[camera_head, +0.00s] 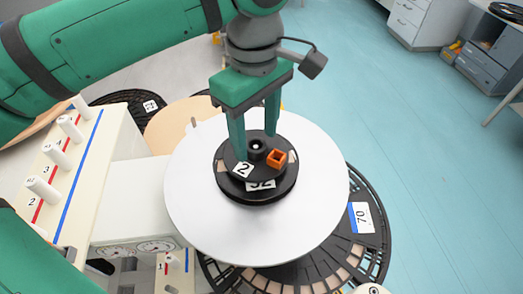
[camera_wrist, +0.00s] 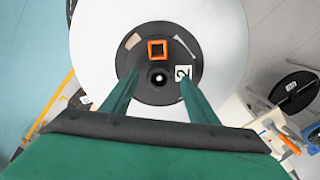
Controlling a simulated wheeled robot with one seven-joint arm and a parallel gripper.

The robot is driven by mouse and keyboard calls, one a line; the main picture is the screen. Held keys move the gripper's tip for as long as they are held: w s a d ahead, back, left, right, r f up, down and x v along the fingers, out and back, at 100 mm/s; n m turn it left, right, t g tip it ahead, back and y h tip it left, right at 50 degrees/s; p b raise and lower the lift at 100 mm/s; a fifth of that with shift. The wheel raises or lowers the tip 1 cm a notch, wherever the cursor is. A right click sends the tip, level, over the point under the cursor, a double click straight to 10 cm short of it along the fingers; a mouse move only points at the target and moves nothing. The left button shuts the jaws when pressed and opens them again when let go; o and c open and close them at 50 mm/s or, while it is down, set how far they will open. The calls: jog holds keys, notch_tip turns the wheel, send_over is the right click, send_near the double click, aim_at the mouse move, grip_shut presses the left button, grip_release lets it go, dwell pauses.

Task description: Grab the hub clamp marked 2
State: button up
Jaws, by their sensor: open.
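The hub clamp marked 2 (camera_head: 270,171) is a round black disc with a central knob (camera_head: 256,146), an orange square block (camera_head: 276,158) and a white label "2" (camera_head: 243,169). It sits at the middle of a white disc (camera_head: 320,190), above a black part labelled "32". In the wrist view the clamp (camera_wrist: 158,92) shows face-on, with its knob (camera_wrist: 158,78) near the centre. My gripper (camera_head: 256,150) is open, its green fingers pointing down on either side of the knob. In the wrist view the fingertips (camera_wrist: 158,76) flank the knob. Whether they touch it I cannot tell.
A black reel labelled 70 (camera_head: 372,225) lies under the white disc. A cream panel with numbered white pegs (camera_head: 85,175) stands at the left. Drawer cabinets (camera_head: 425,20) stand at the far right. Blue floor (camera_head: 420,120) is clear between.

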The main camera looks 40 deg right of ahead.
jog(key=shift+f, duration=0.85)
jog(key=shift+d, duration=0.1)
jog(key=c, duration=1.4)
jog(key=shift+o, duration=0.2)
jog(key=shift+r, duration=0.2)
